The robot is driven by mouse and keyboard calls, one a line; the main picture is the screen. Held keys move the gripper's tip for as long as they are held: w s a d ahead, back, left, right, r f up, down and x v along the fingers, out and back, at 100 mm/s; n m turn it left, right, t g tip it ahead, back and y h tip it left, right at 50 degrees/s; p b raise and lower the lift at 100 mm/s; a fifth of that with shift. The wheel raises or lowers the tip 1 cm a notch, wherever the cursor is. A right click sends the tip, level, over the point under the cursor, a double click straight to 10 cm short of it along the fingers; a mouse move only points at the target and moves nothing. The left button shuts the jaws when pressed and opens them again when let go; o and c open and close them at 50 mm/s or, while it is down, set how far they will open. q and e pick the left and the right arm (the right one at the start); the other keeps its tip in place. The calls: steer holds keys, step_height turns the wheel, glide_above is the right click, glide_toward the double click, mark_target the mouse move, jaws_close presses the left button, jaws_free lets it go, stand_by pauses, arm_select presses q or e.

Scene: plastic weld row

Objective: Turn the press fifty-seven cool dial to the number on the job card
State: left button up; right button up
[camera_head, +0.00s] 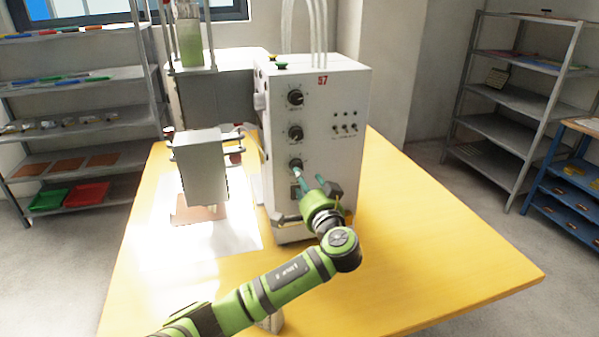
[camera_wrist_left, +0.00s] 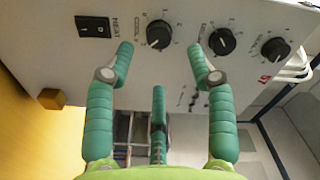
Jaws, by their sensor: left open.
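The white press (camera_head: 345,95) marked 57 stands on the yellow table. Its front has three black dials in a column. The lowest dial (camera_head: 295,164) is at my left gripper (camera_head: 308,178); in the left wrist view this dial (camera_wrist_left: 159,34) lies between the tips of the open green fingers (camera_wrist_left: 160,50). The fingers look apart from the knob; exact contact is not clear. The middle dial (camera_head: 295,132) and top dial (camera_head: 295,97) are free. I see no readable job card. My right gripper is not in view.
A rocker switch (camera_wrist_left: 95,26) sits beside the lowest dial. Small toggle switches (camera_head: 345,128) are to the right on the panel. The press head (camera_head: 200,165) stands at left over a pale sheet. The table's right side (camera_head: 440,240) is clear. Shelves line both sides.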

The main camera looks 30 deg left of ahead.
arm_select(q)
steer(key=p+x, duration=0.1)
steer(key=x, duration=0.5)
steer(key=shift+f, duration=0.1)
steer(key=shift+c, duration=0.4)
jaws_close()
